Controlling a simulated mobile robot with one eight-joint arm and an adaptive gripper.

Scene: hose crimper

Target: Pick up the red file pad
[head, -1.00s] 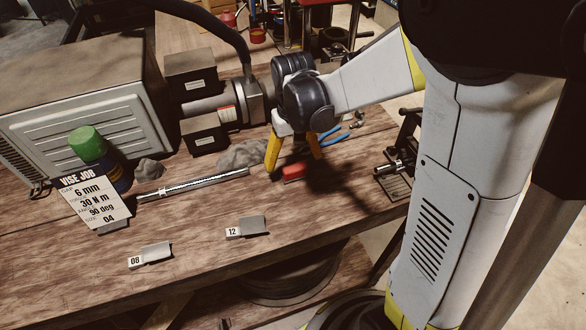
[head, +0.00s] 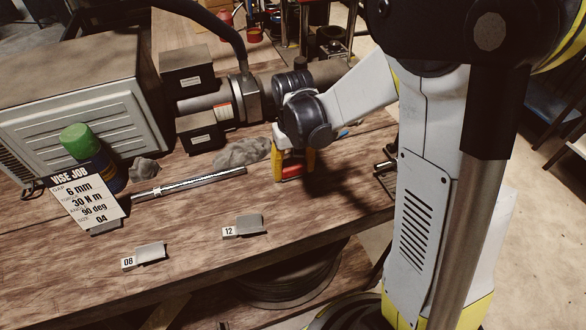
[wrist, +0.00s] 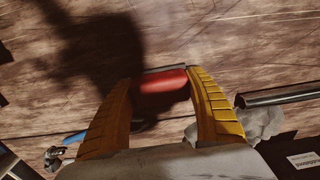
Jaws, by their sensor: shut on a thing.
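The red file pad (head: 291,172) is between the yellow fingers of my gripper (head: 293,177) at the wooden bench top. In the wrist view the red pad (wrist: 162,80) shows its red face and a grey edge, with one finger of my gripper (wrist: 160,84) against each end. The gripper is shut on the pad. I cannot tell whether the pad still touches the bench. Its underside is hidden.
A metal bar (head: 190,186) and a grey rag (head: 243,152) lie left of my gripper. Small grey pieces by labels 12 (head: 247,225) and 08 (head: 148,253) lie near the front edge. A sign (head: 88,199) leans by a green-capped can (head: 82,138). Bare bench (head: 190,220) lies between.

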